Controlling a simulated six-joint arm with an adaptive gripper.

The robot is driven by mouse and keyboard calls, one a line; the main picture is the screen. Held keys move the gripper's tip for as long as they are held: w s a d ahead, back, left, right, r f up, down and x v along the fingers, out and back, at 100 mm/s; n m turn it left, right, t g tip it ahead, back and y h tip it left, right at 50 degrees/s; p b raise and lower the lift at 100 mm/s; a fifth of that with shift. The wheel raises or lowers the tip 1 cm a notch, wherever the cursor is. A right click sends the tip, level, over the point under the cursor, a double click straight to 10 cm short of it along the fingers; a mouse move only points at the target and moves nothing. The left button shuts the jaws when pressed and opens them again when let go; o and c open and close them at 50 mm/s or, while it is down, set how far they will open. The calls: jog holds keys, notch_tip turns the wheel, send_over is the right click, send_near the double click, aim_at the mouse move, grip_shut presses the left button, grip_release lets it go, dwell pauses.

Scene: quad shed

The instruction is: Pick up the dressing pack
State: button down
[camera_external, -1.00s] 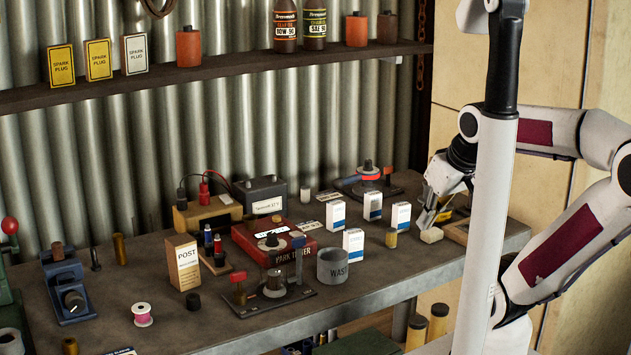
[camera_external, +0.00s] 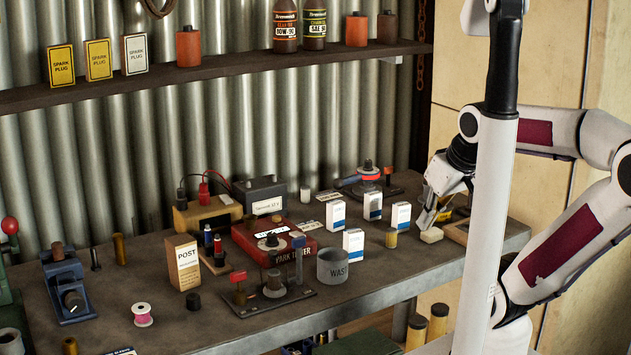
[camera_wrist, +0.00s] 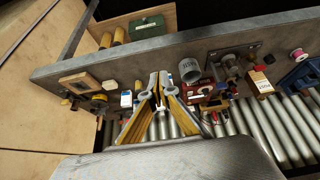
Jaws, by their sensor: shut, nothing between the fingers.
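Several small upright white boxes with blue print stand on the bench, one of them at the front (camera_external: 353,245) and one further right (camera_external: 401,216). These look most like the dressing pack, but I cannot read their labels or tell which one is meant. A white and blue box also shows in the wrist view (camera_wrist: 126,99), left of my fingers. My gripper (camera_external: 424,222) is at the right end of the bench, right of the white boxes and close to a small cream block (camera_external: 431,236). In the wrist view my gripper (camera_wrist: 159,76) has its fingertips together, with nothing held.
A brass cylinder (camera_external: 391,238) stands between the front box and the cream block. A grey waste cup (camera_external: 332,267), a red tester case (camera_external: 262,240) and a post box (camera_external: 182,262) stand further left. A wooden frame (camera_external: 458,233) lies right of my gripper.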

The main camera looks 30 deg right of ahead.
dwell(0.3)
jog(key=c, duration=1.7)
grip_release()
